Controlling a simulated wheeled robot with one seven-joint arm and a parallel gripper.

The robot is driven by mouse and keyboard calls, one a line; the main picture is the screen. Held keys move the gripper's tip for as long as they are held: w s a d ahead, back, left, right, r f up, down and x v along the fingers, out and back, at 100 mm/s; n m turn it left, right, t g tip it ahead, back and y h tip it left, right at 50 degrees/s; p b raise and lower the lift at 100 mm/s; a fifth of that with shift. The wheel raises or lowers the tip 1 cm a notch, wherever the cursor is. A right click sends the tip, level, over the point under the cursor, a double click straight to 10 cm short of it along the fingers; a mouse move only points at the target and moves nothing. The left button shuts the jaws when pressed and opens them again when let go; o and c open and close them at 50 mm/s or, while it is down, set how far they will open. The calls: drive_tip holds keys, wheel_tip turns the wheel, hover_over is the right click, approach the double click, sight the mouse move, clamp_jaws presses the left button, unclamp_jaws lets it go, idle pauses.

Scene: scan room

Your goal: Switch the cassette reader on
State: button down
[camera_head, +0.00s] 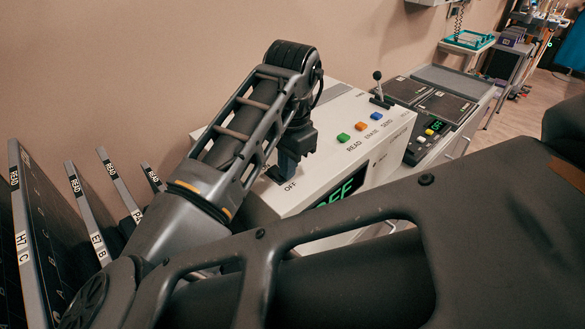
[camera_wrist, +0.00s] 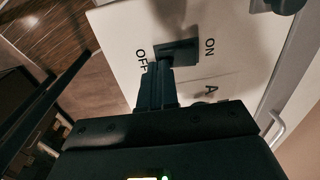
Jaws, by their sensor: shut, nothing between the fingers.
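The cassette reader (camera_head: 345,112) is a white box against the wall, with green, orange and blue buttons on top marked READ, ERASE and SEND. Green letters glow on its front display (camera_head: 341,190), partly hidden by my arm. My gripper (camera_head: 287,172) is shut and empty, pointing down at the reader's top beside the OFF label. In the wrist view my gripper (camera_wrist: 158,78) is at the OFF side of a dark switch (camera_wrist: 180,50) set between the OFF and ON labels. The fingers hide part of the switch. I cannot tell whether they touch it, or which way it is set.
Several dark cassettes (camera_head: 84,205) with READ labels stand upright at the left. My arm crosses the foreground and hides much of the reader's front.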

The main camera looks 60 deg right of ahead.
drive_tip(key=shift+w+f, duration=0.15)
drive_tip(key=shift+w, duration=0.2)
drive_tip(key=shift+s, duration=0.1)
drive_tip(key=shift+w+d+r+p, duration=0.2)
drive_tip(key=shift+w+r+p, duration=0.2)
drive_tip(key=shift+w, duration=0.3)
drive_tip(key=shift+r+p, duration=0.35)
drive_tip(key=shift+r, duration=0.1)
wheel_tip(320, 180, up, 13)
drive_tip(key=s+p, duration=0.1)
drive_tip(key=s, duration=0.1)
drive_tip(key=shift+s+a, duration=0.3)
drive_tip(key=shift+a, duration=0.1)
